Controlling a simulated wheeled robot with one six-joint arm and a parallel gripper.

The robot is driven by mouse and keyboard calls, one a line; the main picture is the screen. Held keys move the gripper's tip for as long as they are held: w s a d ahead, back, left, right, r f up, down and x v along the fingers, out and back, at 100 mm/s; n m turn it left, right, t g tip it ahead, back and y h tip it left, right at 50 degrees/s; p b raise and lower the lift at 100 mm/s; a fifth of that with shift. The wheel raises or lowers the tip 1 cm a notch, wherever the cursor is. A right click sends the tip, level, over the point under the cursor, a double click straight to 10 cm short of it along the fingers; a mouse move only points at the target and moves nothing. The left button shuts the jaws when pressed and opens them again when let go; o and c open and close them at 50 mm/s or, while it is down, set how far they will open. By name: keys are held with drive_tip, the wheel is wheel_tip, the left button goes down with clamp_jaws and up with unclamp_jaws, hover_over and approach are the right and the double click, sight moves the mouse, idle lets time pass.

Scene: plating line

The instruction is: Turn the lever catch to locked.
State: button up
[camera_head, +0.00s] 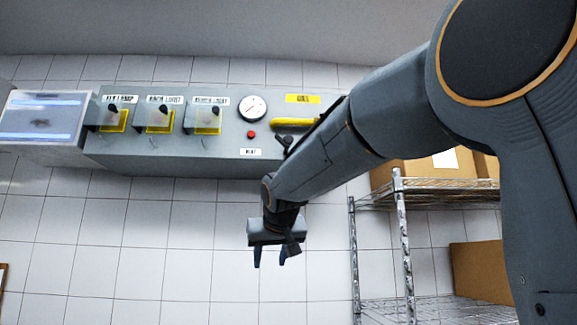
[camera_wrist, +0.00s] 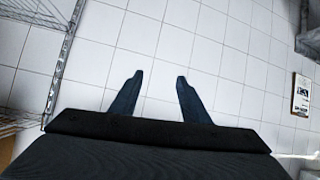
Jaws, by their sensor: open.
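A grey control panel (camera_head: 215,165) is fixed to the tiled wall. It carries a yellow bar handle (camera_head: 290,122) under a yellow label, partly hidden by my arm. A small dark lever (camera_head: 283,141) sits just below that handle, close to my forearm in the picture. I cannot tell for sure which part is the lever catch, nor its position. My gripper (camera_head: 270,262) hangs below the panel, fingers pointing down, apart from it. In the wrist view my gripper (camera_wrist: 160,78) is open and empty over white tiles; the panel is not in that view.
Three dark knobs with yellow-edged clear covers (camera_head: 160,122), a gauge (camera_head: 252,107) and a red button (camera_head: 251,134) are on the panel. A wire rack (camera_head: 398,215) with cardboard boxes (camera_head: 480,272) stands at right. Tiled space left of my gripper is clear.

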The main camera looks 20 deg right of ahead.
wheel_tip(320, 180, up, 18)
drive_tip(key=d+f+m+t+h+b, duration=0.1)
drive_tip(key=t, duration=0.2)
drive_tip(key=m+t+h+b, duration=0.1)
drive_tip(key=t+h, duration=0.1)
drive_tip(key=t, duration=0.1)
approach(289, 138)
drive_tip(key=w, duration=0.1)
drive_tip(key=p+x, duration=0.3)
drive_tip(key=x, duration=0.3)
drive_tip(key=shift+w+d+r+p, duration=0.2)
drive_tip(key=shift+w+d+p, duration=0.05)
drive_tip(key=shift+w+p, duration=0.05)
drive_tip(key=shift+w+d+f, duration=0.1)
drive_tip(key=shift+w, duration=0.4)
drive_tip(key=c, duration=1)
